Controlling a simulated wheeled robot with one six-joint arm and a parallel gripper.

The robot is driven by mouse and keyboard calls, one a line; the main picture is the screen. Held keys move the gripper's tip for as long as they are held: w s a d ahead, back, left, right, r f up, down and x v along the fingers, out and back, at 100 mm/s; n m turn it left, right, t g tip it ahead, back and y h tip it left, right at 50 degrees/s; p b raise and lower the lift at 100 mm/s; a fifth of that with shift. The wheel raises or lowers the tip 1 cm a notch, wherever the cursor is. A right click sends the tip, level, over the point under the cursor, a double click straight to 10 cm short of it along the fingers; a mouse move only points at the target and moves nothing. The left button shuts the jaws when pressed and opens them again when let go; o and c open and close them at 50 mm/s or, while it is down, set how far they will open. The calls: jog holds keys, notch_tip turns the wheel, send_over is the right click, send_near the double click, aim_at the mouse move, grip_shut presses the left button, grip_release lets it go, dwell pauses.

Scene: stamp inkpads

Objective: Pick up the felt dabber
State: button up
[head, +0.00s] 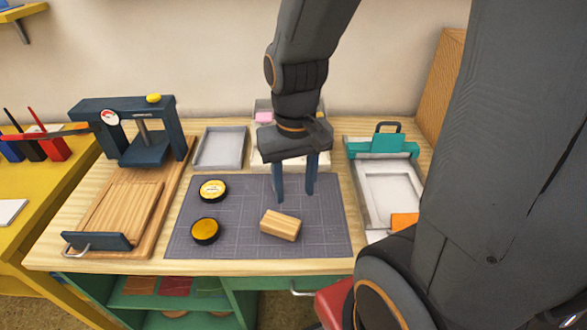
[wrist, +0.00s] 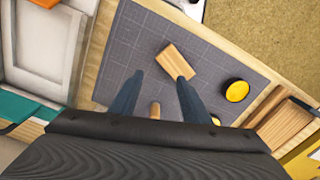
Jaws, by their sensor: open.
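My gripper (head: 295,198) is open and empty, pointing down above the back right part of the grey cutting mat (head: 325,235). In the wrist view its two dark blue fingers (wrist: 159,78) are spread apart. A small wooden stub (wrist: 154,110) shows between the fingers near the gripper body; it looks like the felt dabber's handle, but its lower part is hidden by the gripper. I cannot pick it out in the head view. A plain wooden block (head: 281,225) lies on the mat just in front of the fingers, also ahead of the fingertips in the wrist view (wrist: 175,62).
A stamping press (head: 130,125) stands left. A grey tray (head: 222,148) lies behind. A teal-clamped frame (head: 382,147) stands right.

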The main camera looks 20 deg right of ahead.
jog(key=w+m+p, duration=0.3)
jog(key=m, duration=0.1)
jog(key=w+m+p, duration=0.3)
jog(key=w+m, duration=0.1)
jog(key=m, duration=0.1)
jog(key=w+m+p, duration=0.3)
jog(key=w+m, duration=0.1)
jog(key=m, duration=0.1)
jog(key=shift+d, duration=0.4)
jog(key=shift+w+f+m, duration=0.15)
jog(key=shift+w+m, duration=0.15)
jog(key=shift+m, duration=0.3)
jog(key=shift+w+f+m+p, duration=0.15)
jog(key=shift+w+m+p, duration=0.05)
jog(key=shift+m+p, duration=0.1)
jog(key=shift+f, duration=0.3)
jog(key=shift+w+a+f+p, duration=0.1)
jog(key=shift+f+p, duration=0.55)
jog(key=shift+f, duration=1.2)
jog(key=shift+w+f+p, duration=0.1)
jog(key=shift+f+p, duration=0.5)
jog(key=shift+f, duration=1.2)
grip_shut()
jog(key=shift+r, duration=0.1)
